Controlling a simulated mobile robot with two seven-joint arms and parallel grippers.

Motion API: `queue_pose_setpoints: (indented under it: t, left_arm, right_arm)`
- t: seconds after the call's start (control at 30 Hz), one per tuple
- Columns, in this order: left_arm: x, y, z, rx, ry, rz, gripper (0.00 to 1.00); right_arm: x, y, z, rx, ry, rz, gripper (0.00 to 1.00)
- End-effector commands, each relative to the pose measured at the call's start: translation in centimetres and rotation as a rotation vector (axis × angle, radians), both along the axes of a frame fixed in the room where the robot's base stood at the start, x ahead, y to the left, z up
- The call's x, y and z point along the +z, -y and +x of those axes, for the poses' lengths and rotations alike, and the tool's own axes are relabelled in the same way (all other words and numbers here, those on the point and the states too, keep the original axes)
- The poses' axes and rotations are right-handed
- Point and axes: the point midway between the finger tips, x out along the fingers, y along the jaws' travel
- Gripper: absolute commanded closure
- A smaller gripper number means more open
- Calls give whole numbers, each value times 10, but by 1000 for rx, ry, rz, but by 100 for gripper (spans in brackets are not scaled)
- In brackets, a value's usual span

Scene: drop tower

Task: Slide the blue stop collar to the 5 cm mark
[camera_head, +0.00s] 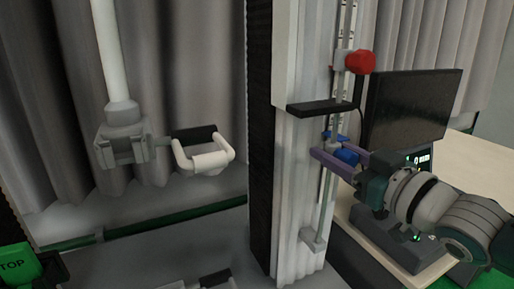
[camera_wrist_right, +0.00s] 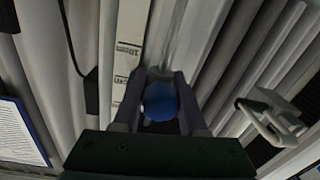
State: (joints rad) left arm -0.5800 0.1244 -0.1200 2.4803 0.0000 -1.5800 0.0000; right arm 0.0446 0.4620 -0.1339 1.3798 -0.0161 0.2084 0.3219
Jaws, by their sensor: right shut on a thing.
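The blue stop collar (camera_head: 346,153) sits on a thin vertical metal rod (camera_head: 328,205) in front of the pale column. Its round blue knob (camera_wrist_right: 160,101) fills the space between my right gripper's fingers in the wrist view. My right gripper (camera_head: 324,147) reaches in from the right and is shut on the collar, with one purple finger to either side. A white scale strip (camera_wrist_right: 124,55) with printed marks runs beside the rod; a mark near its middle seems to begin with 10. The mark level with the collar cannot be read. My left gripper is not in view.
Above the collar are a black bracket (camera_head: 321,107) and a red knob (camera_head: 360,62). A white-handled carriage (camera_head: 205,160) hangs at left.

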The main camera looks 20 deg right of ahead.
Motion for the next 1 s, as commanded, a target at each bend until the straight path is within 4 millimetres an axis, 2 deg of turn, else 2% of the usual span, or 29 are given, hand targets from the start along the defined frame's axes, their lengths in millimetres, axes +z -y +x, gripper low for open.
queue_pose_setpoints:
  t: [0.03,0.33,0.37,0.6,0.87,1.0]
  left_arm:
    - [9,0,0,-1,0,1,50]
    - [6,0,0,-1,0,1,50]
    - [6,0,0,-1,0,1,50]
    - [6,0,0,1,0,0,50]
    - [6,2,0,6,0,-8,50]
    - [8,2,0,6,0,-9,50]
  right_arm:
    - [10,-1,0,4,3,0,100]
    - [7,-1,0,4,4,-1,100]
    - [7,-1,0,4,4,-1,56]
    - [6,-1,0,1,3,0,29]
    - [6,0,-1,1,1,0,29]
    - [6,1,-11,1,-1,1,29]
